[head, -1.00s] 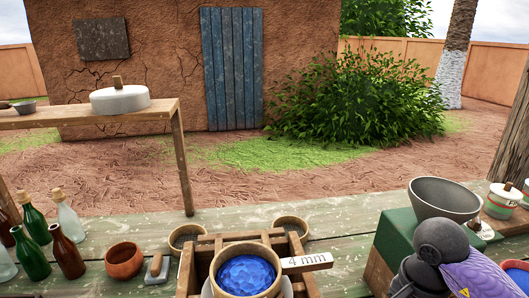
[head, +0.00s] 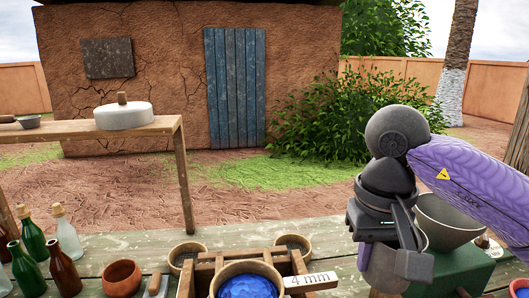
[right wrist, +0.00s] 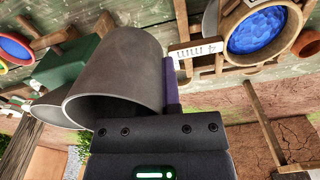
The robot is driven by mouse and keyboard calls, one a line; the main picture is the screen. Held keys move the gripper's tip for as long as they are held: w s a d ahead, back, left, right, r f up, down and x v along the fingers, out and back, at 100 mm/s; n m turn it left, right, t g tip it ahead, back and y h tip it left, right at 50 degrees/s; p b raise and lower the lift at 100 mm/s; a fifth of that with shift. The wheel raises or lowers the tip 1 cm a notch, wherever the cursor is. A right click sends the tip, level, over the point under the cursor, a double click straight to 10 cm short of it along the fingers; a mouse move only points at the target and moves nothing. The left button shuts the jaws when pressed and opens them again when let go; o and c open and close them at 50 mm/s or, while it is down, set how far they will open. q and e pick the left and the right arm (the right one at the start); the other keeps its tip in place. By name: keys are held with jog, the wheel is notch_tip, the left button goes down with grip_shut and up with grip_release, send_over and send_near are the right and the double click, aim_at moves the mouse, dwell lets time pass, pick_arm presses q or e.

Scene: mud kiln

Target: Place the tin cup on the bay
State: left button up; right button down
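My right gripper (head: 392,246) hangs at the right of the head view, above the front of the bench, with fingers pointing down. It is shut on a plain grey tin cup (head: 383,277), which is held below it. In the right wrist view the cup (right wrist: 120,75) fills the left middle, its wide mouth facing the camera, beside a purple finger (right wrist: 171,86). The other finger is hidden. No part is plainly marked as the bay; a wooden frame (head: 205,272) carries a "4 mm" label (head: 308,280). My left gripper is out of view.
A round sieve of blue material (head: 247,287) sits in the wooden frame. A grey bowl (head: 447,222) stands on a green box (head: 462,270), close behind my right gripper. Bottles (head: 64,262) and a clay bowl (head: 122,278) stand at the left.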

pick_arm(q)
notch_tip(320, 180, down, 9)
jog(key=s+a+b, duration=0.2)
jog(key=b, duration=0.5)
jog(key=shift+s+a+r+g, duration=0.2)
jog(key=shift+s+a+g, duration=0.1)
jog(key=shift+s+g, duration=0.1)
pick_arm(e)
jog(key=s+f, duration=0.2)
jog(key=f, duration=0.8)
jog(key=s+f, duration=0.2)
jog(key=f, duration=0.9)
jog(key=shift+s, duration=0.3)
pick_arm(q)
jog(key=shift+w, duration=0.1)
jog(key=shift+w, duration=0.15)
